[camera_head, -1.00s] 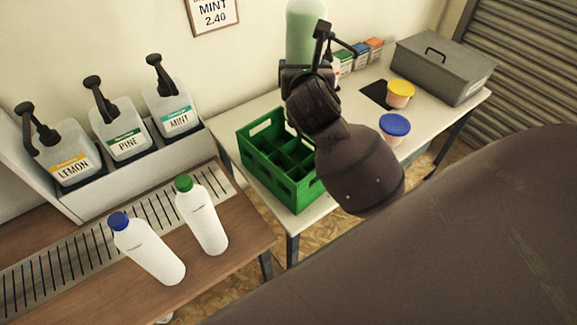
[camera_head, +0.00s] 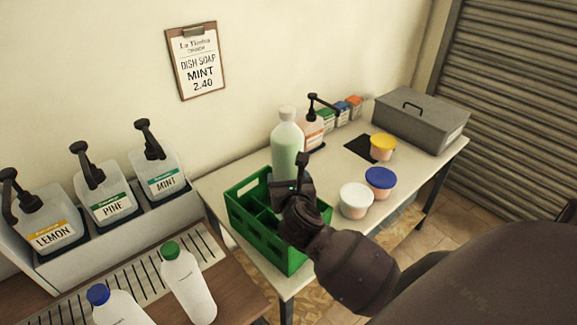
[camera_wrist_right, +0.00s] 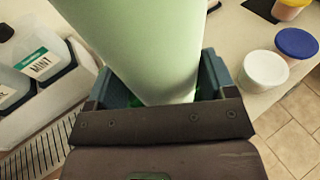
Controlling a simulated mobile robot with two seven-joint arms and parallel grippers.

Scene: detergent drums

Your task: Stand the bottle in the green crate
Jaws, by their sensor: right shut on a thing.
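The bottle (camera_head: 287,142), pale green with a whitish cap, is upright in the head view at the back of the green crate (camera_head: 283,258). My right gripper (camera_head: 290,186) is shut on the bottle. In the right wrist view the bottle (camera_wrist_right: 145,45) fills the space between the fingers. My gripper and wrist hide the bottle's lower end and part of the crate, so I cannot tell whether it touches the crate floor. The crate has several compartments; those in sight look empty. My left gripper is not in view.
White tub (camera_head: 355,200), blue-lidded tub (camera_head: 380,182) and yellow-lidded tub (camera_head: 383,147) stand right of the crate. A pump bottle (camera_head: 313,130) is behind. A grey box (camera_head: 420,120) is at the far right. White bottles (camera_head: 188,285) stand on the left counter.

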